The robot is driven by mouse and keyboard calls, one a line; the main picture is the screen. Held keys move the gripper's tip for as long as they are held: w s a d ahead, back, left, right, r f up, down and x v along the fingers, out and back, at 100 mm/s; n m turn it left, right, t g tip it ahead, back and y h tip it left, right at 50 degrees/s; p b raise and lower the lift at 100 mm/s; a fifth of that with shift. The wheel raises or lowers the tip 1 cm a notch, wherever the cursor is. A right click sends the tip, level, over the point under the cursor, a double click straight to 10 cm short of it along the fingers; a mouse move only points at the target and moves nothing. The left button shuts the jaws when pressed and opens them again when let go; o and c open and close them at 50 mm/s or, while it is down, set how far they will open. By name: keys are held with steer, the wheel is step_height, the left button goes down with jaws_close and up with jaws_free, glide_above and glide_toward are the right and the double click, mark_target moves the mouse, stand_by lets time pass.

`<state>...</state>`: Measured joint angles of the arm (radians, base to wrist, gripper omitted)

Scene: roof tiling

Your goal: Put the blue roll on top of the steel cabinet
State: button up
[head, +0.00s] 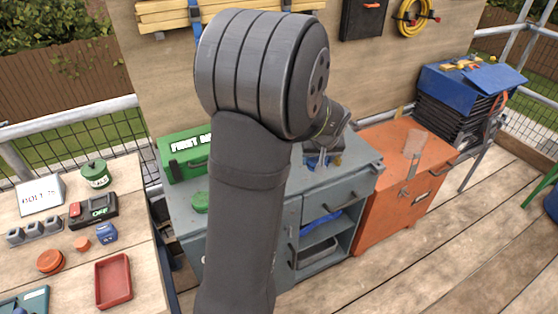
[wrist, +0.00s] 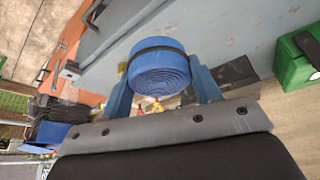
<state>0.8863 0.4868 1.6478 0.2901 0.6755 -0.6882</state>
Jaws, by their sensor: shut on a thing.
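The blue roll (wrist: 160,72) is a coiled blue strap with a dark band around it. In the wrist view it sits between the two blue fingers of my gripper (wrist: 158,80), which is shut on it. The steel cabinet (head: 350,185) is grey, with a drawer and an open shelf, and stands mid-picture in the head view. Its grey top (wrist: 225,25) shows behind the roll in the wrist view. The roll appears over or near this top; the gap cannot be told. In the head view my arm hides most of the gripper and part of the cabinet.
A green first aid box (head: 185,155) stands at the left of the cabinet top. An orange cabinet (head: 400,185) adjoins on the right. A work table (head: 135,240) with small items is at left. Black crates (head: 450,110) stand at the back right.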

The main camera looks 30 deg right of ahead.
steer(key=w+a+f, duration=0.1)
steer(key=w+f, duration=0.1)
steer(key=w, duration=0.1)
steer(key=w+a+f, duration=0.1)
steer(key=w+f, duration=0.1)
steer(key=w, duration=0.1)
steer(key=w+a+f, duration=0.1)
steer(key=w+f, duration=0.1)
steer(key=w, duration=0.1)
steer(key=shift+w+a, duration=0.15)
steer(key=shift+a, duration=0.2)
steer(key=shift+f, duration=1.95)
steer(key=shift+f, duration=0.15)
steer(key=o, duration=1)
steer(key=shift+o, duration=0.2)
steer(key=v, duration=1.2)
